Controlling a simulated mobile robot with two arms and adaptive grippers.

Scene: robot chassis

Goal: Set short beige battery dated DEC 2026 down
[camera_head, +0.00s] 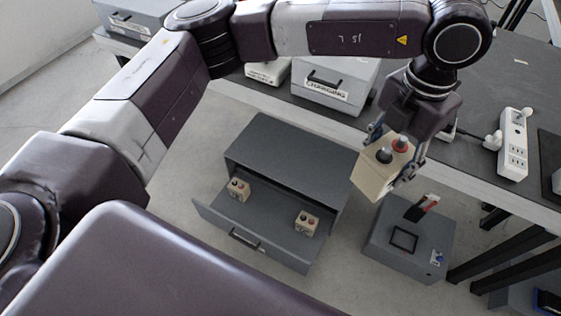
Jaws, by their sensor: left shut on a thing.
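My left gripper (397,152) is shut on a beige battery (372,176), with one finger on each side of it. The battery has a black terminal and a red terminal on top. It is held in the air, tilted in the picture, at the table's front edge and above the grey box on the floor. No date can be read on it. Two smaller-looking beige batteries sit in the open drawer (225,219), one at the left (238,189) and one at the right (306,223). My right gripper is not in view.
The drawer belongs to a grey cabinet (285,150) on the floor. A grey box (385,250) with a red-and-black item on it stands to the right. The table (470,90) holds a power strip (513,145) and a case labelled CHARGING (335,82).

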